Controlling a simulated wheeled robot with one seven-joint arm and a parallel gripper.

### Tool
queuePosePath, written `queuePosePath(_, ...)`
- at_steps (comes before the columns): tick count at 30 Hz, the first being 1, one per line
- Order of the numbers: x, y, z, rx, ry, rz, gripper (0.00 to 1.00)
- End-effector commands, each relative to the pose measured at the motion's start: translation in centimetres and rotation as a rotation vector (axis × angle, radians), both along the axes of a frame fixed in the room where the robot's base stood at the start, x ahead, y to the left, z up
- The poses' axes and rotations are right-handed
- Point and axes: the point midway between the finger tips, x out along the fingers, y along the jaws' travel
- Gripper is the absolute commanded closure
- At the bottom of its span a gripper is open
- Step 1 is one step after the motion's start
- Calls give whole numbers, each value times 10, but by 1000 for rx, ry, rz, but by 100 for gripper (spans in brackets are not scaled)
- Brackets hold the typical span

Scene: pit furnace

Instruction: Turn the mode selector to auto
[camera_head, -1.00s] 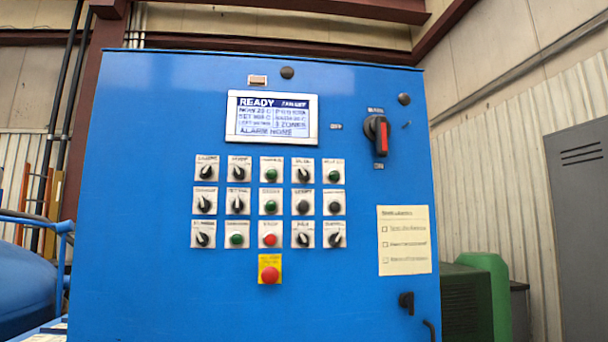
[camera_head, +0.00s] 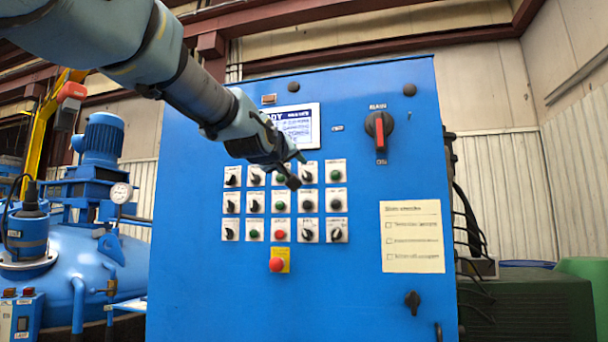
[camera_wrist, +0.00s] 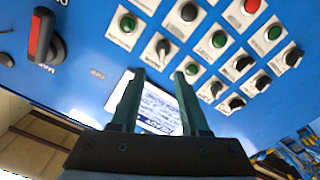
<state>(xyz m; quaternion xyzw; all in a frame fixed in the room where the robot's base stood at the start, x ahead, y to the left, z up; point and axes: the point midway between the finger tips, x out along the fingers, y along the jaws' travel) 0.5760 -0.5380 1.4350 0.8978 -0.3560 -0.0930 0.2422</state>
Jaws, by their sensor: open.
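The blue control panel (camera_head: 200,290) has a grid of small black selector knobs and push buttons. Their labels are too blurred to read, so I cannot tell which knob is the mode selector. My gripper (camera_head: 297,170) is in front of the top row, towards its right side, and hides part of it. In the wrist view my gripper (camera_wrist: 159,74) has its two dark green fingers apart, with nothing between them. A black selector knob (camera_wrist: 162,48) on a white plate shows just beyond the fingertips, between two green buttons (camera_wrist: 127,22) (camera_wrist: 192,69). I see no contact.
The display (camera_head: 303,128) is partly covered by my arm. A red-handled main switch (camera_head: 379,130) is at upper right. A red emergency button (camera_head: 276,265) on yellow sits below the grid. A paper checklist (camera_head: 412,237) is at right. Blue machinery (camera_head: 75,255) stands at left.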

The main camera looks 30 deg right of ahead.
Motion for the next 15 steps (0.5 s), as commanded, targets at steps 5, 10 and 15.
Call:
queuePosePath(5, 24, -19, 4, 2, 7, 2, 55)
queuePosePath(10, 46, -41, 3, 3, 7, 0, 55)
queuePosePath(15, 64, -57, 1, 4, 5, 1, 55)
